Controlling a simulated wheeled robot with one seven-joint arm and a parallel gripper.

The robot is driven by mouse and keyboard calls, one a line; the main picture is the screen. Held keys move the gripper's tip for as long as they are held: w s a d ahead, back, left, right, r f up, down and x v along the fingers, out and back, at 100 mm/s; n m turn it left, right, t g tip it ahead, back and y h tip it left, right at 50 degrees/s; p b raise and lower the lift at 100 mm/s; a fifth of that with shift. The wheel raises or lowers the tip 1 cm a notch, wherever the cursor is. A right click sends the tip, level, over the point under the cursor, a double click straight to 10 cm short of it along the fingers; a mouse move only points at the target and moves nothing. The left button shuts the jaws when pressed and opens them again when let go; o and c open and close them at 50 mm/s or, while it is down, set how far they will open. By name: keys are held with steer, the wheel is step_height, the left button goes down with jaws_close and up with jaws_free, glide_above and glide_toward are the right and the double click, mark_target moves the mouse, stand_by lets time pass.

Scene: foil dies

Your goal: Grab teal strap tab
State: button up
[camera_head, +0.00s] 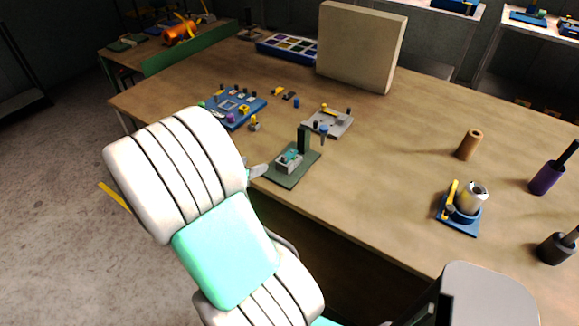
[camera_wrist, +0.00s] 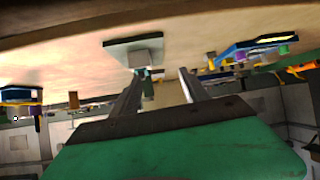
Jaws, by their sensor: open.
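A small fixture with a dark green base (camera_head: 296,176) stands near the front edge of the table. It has an upright dark post and a pale grey block (camera_head: 285,164) with a teal piece (camera_head: 291,153) on top, which looks like the strap tab. In the wrist view, upside down, the base (camera_wrist: 118,47) and grey block (camera_wrist: 142,56) show beyond my fingers, with a small teal bit (camera_wrist: 147,73) below the block. My gripper (camera_wrist: 160,74) is open, fingers apart and empty, pointing toward the fixture. In the head view my gripper (camera_head: 257,171) is just left of the fixture, mostly hidden by my arm.
A grey plate fixture (camera_head: 338,123) stands behind, and a blue fixture with pegs (camera_head: 239,110) is back left. A large beige block (camera_head: 361,45) stands farther back. A blue stand with a yellow lever (camera_head: 461,222) and a brown cylinder (camera_head: 468,144) are right. The table between is clear.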

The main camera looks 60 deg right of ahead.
mark_target(284, 156)
steer(key=shift+m+g+h, duration=0.7)
steer(key=shift+h, duration=0.2)
steer(key=s+d, duration=0.2)
steer(key=s+d+f, duration=0.1)
steer(key=s+d, duration=0.1)
steer(key=shift+d, duration=0.25)
steer(key=x, duration=0.2)
steer(key=p+x, duration=0.1)
steer(key=x, duration=0.1)
steer(key=p+x, duration=0.1)
steer(key=x, duration=0.2)
steer(key=shift+s+r, duration=0.1)
steer(key=shift+s, duration=0.15)
steer(key=shift+c, duration=0.5)
steer(key=shift+a, duration=0.1)
jaws_close()
